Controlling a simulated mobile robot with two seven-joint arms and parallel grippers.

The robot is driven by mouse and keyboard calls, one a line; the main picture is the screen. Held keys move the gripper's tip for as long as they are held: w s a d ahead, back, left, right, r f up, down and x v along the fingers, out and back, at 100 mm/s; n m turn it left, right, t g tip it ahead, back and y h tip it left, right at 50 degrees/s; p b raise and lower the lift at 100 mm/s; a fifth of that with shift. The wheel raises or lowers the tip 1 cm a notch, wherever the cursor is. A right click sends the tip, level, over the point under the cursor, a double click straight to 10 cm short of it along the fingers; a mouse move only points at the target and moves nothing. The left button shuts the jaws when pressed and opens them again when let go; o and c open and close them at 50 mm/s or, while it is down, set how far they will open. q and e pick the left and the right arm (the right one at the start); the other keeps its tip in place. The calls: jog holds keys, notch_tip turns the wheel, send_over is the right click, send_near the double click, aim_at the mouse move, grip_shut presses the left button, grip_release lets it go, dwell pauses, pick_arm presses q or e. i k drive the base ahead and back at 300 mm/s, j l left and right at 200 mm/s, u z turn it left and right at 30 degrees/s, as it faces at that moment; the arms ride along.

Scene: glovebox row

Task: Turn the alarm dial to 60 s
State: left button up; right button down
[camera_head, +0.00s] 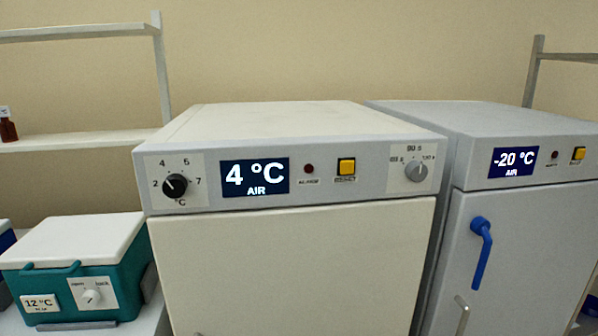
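The alarm dial (416,171) is a round grey knob on a pale plate at the right end of the control panel of the middle white cabinet. Three small marks stand around its upper side: left, top and right. Neither of my grippers is in view, and nothing covers the dial.
The same panel holds a black temperature knob (175,186), a 4 °C display (254,175), a dark red lamp (308,169) and a yellow button (346,167). A -20 °C cabinet (530,230) with a blue handle (481,252) stands right. A teal cooler (75,270) stands left.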

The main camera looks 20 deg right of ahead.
aim_at(416, 171)
jog(key=z, duration=1.35)
